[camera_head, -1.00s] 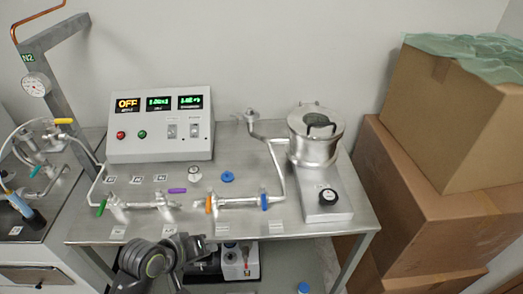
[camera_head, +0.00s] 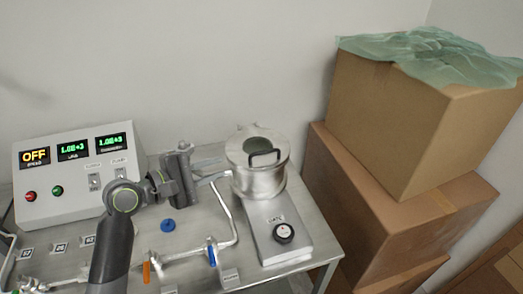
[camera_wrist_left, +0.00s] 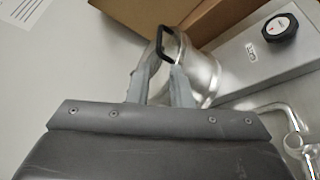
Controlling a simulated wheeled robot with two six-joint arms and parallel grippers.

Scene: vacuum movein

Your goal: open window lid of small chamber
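The small chamber (camera_head: 258,180) is a silver metal cylinder on a base at the right of the steel table. Its round window lid (camera_head: 240,147) sits on top with a dark, arched handle (camera_head: 264,157). In the left wrist view the handle (camera_wrist_left: 168,42) stands just beyond my fingertips. My left gripper (camera_head: 222,169) reaches in from the left, its fingers pointing at the chamber's upper side. In the left wrist view its two fingers (camera_wrist_left: 165,62) are apart with a gap between them, and nothing is visibly held. My right gripper is out of view.
A control box (camera_head: 72,170) with green and orange displays stands at the left. A black knob (camera_head: 284,233) is on the chamber's base. Pipes with valves and a blue cap (camera_head: 168,225) lie in front. Stacked cardboard boxes (camera_head: 400,200) stand close to the table's right side.

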